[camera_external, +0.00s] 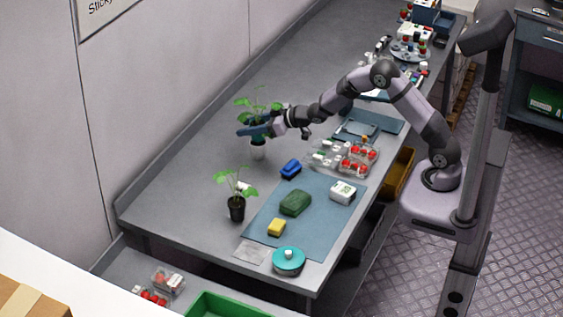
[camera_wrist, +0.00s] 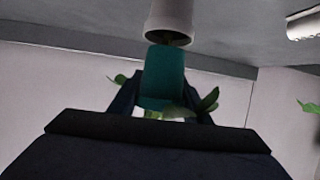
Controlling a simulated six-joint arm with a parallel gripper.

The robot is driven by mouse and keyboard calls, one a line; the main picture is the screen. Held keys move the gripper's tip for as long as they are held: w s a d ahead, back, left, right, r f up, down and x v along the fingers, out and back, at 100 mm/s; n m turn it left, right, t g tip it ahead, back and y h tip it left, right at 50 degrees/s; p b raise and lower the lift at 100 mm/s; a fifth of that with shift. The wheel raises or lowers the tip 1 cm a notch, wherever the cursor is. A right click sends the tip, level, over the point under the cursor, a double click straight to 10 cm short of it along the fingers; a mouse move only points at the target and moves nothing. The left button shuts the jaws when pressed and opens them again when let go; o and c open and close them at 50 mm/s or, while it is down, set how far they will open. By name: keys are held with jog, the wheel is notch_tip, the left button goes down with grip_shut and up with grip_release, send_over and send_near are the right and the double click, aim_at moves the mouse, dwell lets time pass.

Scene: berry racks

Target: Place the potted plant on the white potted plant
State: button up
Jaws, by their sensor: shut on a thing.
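In the wrist view the white pot (camera_wrist: 170,20) is at the top, upside down in the picture. I cannot tell whether the pot touches the bench. A second potted plant (camera_external: 237,208), in a black pot, stands upright nearer the front left.
A blue mat (camera_external: 322,232) holds a green bundle (camera_external: 295,203), a yellow block (camera_external: 277,227) and a white box (camera_external: 343,192). A teal round container (camera_external: 289,261) is at its front edge. A blue object (camera_external: 291,169) lies behind. Bare bench surrounds the black pot's left side.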

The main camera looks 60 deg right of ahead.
jog(key=shift+f, duration=0.45)
jog(key=shift+f, duration=0.2)
jog(key=o, duration=1.1)
jog(key=shift+c, duration=0.2)
jog(key=shift+r, duration=0.1)
jog(key=b+v, duration=0.3)
jog(key=v, duration=0.9)
